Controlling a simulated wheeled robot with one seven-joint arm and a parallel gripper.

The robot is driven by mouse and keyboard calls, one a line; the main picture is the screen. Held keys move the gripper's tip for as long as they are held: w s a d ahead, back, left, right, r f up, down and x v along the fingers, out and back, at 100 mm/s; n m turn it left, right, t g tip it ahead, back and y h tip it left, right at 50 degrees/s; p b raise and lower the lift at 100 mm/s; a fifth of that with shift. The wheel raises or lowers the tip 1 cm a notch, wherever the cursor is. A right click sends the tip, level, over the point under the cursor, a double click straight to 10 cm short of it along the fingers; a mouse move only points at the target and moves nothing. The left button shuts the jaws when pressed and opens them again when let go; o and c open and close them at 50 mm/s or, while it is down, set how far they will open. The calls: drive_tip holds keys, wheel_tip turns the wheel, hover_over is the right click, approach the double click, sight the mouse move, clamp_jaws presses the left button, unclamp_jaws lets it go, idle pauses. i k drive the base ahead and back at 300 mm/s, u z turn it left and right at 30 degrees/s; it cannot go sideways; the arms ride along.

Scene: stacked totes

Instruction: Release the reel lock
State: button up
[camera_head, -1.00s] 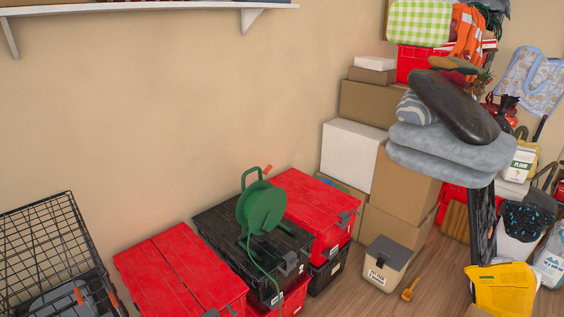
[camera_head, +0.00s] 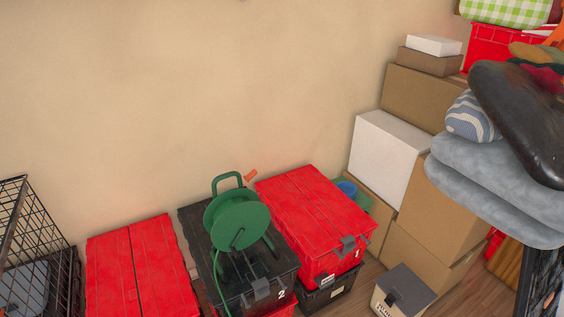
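A green hose or cable reel (camera_head: 237,221) with a carrying handle stands on top of a black tote (camera_head: 194,224). A green line hangs from it down the front of the tote. A small orange piece (camera_head: 250,175) shows at the reel's upper right; whether it is the reel lock I cannot tell. My gripper is not in view.
Red-lidded totes stand on both sides, one at left (camera_head: 130,268) and one at right (camera_head: 315,212). A wire crate (camera_head: 38,235) is at far left. Cardboard boxes (camera_head: 428,95) and grey cushions (camera_head: 490,190) are stacked at right. A lidded grey bin (camera_head: 405,290) stands on the floor in front.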

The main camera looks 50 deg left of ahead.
sight(248, 177)
drive_tip(key=i, duration=0.95)
drive_tip(key=u, duration=2.75)
